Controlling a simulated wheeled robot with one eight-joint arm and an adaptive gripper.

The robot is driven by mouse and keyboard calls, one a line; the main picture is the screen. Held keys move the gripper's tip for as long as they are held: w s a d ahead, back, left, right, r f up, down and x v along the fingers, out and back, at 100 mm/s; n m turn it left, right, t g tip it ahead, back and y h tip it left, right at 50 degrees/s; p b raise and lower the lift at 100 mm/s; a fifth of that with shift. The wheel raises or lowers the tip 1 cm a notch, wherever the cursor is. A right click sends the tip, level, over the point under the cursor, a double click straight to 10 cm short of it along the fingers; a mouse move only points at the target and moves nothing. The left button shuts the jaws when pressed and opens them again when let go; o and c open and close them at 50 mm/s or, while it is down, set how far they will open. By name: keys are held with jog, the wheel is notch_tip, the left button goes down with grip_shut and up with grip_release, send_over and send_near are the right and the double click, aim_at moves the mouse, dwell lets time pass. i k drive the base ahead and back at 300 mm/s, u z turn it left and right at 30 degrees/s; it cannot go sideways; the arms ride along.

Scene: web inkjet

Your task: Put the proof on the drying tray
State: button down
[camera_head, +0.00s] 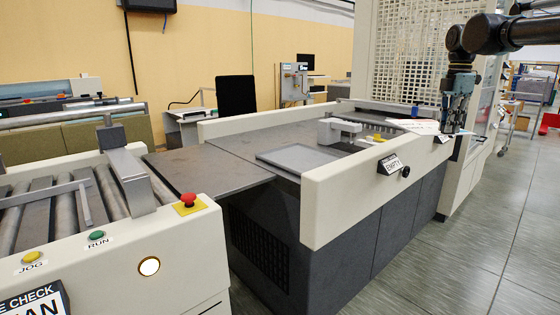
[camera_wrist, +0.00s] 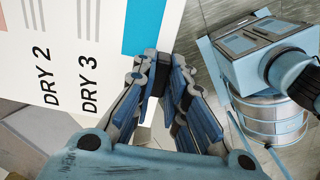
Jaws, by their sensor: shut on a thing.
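The proof is a white sheet (camera_head: 418,126) near the far end of the machine in the head view. In the wrist view the proof (camera_wrist: 68,60) shows "DRY 2" and "DRY 3" print, grey lines and a blue patch. My gripper (camera_head: 452,127) points down at the sheet's right part, at the machine's front rail. In the wrist view my gripper (camera_wrist: 163,85) is shut on the proof's edge, with the fingertips partly hiding it. A flat grey tray (camera_head: 297,157), which looks like the drying tray, lies on the near end of the machine bed, apart from the proof.
A light grey block assembly (camera_head: 338,131) stands between tray and proof. A roller unit (camera_head: 60,215) with a red stop button (camera_head: 188,200) is at left. The tray's surface looks bare.

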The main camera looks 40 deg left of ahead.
aim_at(300, 159)
jog(key=u, duration=0.6)
jog(key=i, duration=0.9)
jog(key=u, duration=0.6)
